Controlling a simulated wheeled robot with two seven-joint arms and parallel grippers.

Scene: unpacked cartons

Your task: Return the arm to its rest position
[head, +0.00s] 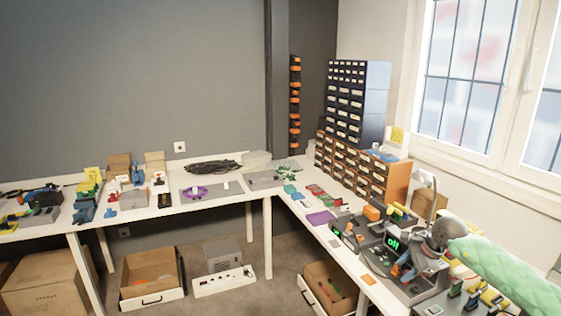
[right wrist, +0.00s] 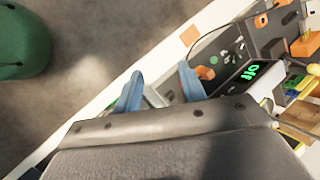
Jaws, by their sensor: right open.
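My right arm, with a green padded sleeve, comes in from the right edge of the head view. My right gripper (head: 402,270) is above the right-hand bench, near a device with a lit green display (head: 392,243). In the right wrist view, its two blue fingers (right wrist: 160,90) stand apart with nothing held between them. The same display device (right wrist: 250,75) shows to the right of the fingers there. My left gripper and arm are in neither view.
The white right-hand bench (head: 318,232) carries small trays, tools and an orange-brown drawer cabinet (head: 362,170). A window (head: 470,80) is at the right. Below are an open drawer box (head: 327,290) and a carton (head: 45,285). The floor between the benches is partly clear.

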